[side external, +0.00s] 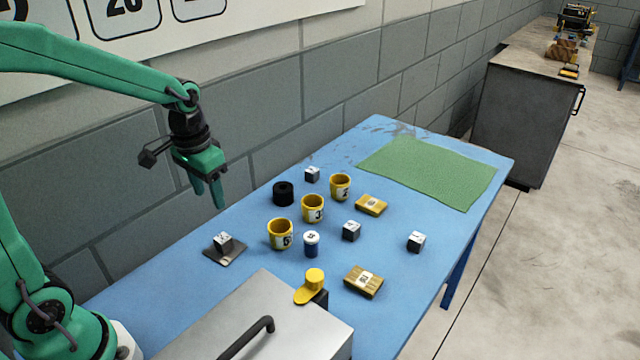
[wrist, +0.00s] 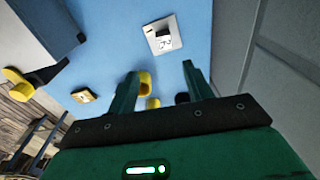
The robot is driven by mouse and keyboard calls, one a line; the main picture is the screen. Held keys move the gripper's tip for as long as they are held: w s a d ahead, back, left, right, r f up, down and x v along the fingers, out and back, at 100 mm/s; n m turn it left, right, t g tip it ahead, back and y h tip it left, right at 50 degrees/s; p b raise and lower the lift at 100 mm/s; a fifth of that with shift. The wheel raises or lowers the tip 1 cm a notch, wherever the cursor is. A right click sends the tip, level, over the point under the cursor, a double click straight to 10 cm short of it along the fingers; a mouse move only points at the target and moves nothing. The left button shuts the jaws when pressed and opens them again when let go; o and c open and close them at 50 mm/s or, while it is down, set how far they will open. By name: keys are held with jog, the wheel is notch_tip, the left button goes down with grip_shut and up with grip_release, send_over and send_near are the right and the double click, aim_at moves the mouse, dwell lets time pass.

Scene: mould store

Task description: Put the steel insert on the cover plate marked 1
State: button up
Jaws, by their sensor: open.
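Several small grey steel-looking cubes with white marked tops stand on the blue table. One cube (side external: 223,240) sits on a flat dark grey plate (side external: 234,256) at the left; cube (wrist: 164,45) and plate (wrist: 174,41) also show in the wrist view. Other cubes stand at the back (side external: 312,175), in the middle (side external: 351,232) and at the right (side external: 416,243). Their marks are too small to read surely, and I cannot tell which plate is marked 1. My gripper (side external: 208,194) is open and empty, above the table's left back side; its fingers show in the wrist view (wrist: 160,70).
Yellow blocks (side external: 371,205), (side external: 364,282) lie rightward. A grey metal box (side external: 255,320) and yellow-topped object (side external: 310,288) stand in front. A green mat (side external: 428,170) is clear.

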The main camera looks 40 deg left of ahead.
jog(key=s+d+r+t, duration=0.4)
jog(key=s+r, duration=0.4)
jog(key=s, duration=0.3)
jog(key=shift+d+r+t, duration=0.25)
jog(key=shift+r+t, duration=0.15)
